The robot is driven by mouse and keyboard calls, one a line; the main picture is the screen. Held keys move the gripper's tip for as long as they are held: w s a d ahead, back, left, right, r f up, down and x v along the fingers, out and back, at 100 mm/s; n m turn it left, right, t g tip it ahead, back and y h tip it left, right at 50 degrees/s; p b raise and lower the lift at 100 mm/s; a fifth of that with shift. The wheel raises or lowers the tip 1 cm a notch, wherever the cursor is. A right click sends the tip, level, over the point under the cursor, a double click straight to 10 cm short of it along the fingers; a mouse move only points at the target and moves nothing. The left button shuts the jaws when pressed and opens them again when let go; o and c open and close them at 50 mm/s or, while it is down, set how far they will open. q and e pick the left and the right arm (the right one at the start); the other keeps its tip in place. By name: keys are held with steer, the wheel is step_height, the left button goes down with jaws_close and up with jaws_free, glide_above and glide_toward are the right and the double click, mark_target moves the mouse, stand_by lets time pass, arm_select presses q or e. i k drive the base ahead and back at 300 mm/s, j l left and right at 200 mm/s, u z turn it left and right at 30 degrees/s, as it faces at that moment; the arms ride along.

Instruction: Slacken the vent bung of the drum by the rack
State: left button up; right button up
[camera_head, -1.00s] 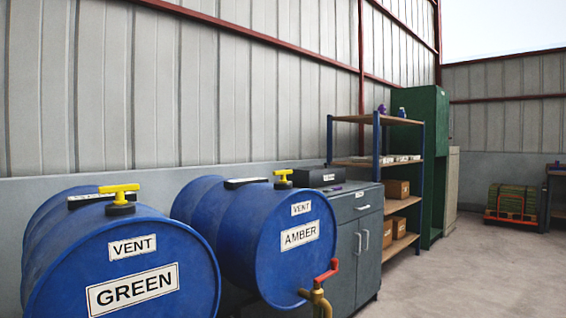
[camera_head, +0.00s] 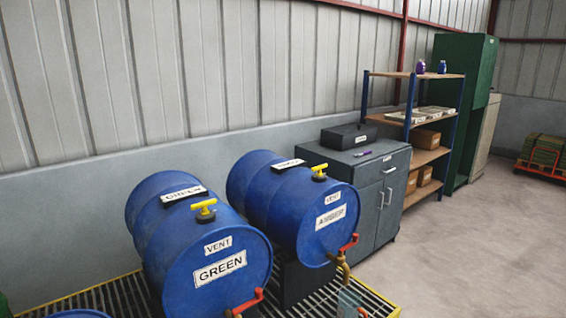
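Two blue drums lie on their sides in the head view. The AMBER drum (camera_head: 290,214) is the one nearer the rack (camera_head: 411,120). Its yellow T-handled vent bung (camera_head: 319,170) sits on top near the front end, above the VENT label. The GREEN drum (camera_head: 195,247) lies to its left, with its own yellow vent bung (camera_head: 205,208) on top. Each drum has a red-handled tap low on its front; the AMBER tap (camera_head: 346,247) has a clear container (camera_head: 349,303) below it. Neither gripper is in view.
A grey cabinet (camera_head: 370,205) with a dark box (camera_head: 349,136) on top stands between the AMBER drum and the rack. The drums are over a grated, yellow-edged platform (camera_head: 96,297). A green cabinet (camera_head: 462,95) stands beyond the rack. The floor (camera_head: 470,255) at right is open.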

mark_target(318, 169)
steer(key=i+l+u, duration=0.15)
steer(key=u, duration=0.3)
steer(key=i+l+u, duration=0.1)
steer(key=l+u, duration=0.2)
steer(key=u, duration=0.2)
steer(key=l+u, duration=0.25)
steer(key=u, duration=0.2)
